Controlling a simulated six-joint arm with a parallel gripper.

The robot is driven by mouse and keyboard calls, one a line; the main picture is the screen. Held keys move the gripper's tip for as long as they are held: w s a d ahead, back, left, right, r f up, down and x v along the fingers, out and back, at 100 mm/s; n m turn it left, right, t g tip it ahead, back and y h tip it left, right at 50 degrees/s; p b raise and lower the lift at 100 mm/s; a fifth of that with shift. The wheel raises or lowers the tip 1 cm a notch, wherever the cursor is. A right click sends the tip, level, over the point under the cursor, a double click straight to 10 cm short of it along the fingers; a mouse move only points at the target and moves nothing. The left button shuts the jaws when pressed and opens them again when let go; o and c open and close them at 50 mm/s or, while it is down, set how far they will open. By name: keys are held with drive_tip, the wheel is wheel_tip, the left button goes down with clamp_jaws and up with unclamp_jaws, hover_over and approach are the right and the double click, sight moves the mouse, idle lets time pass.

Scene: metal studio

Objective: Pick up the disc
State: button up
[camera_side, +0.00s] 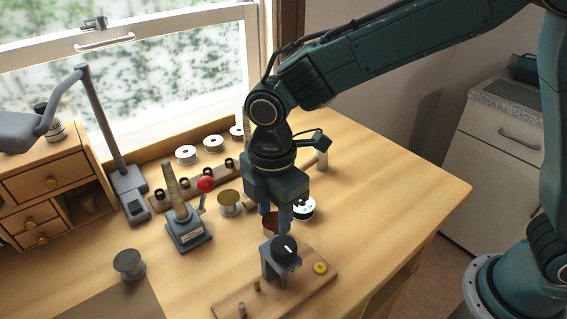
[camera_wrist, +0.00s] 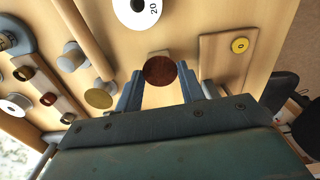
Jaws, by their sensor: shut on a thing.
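A dark red-brown disc (camera_wrist: 160,72) sits between the two fingers of my gripper in the wrist view, its round face toward the camera. In the side view the disc (camera_side: 270,224) shows partly between the fingers. My gripper (camera_side: 276,221) points down over the table and is shut on the disc. A finger hides part of the disc in the side view, and I cannot tell how far it is above the table.
Close in front is a wooden board (camera_side: 245,299) with a grey stand (camera_side: 268,262), a black knob, a yellow round piece (camera_side: 320,267) and pegs. The table's right part is clear.

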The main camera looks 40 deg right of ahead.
sight(274, 220)
wheel_tip(274, 220, up, 20)
idle(0.6)
drive_tip(key=shift+r, duration=0.1)
idle(0.4)
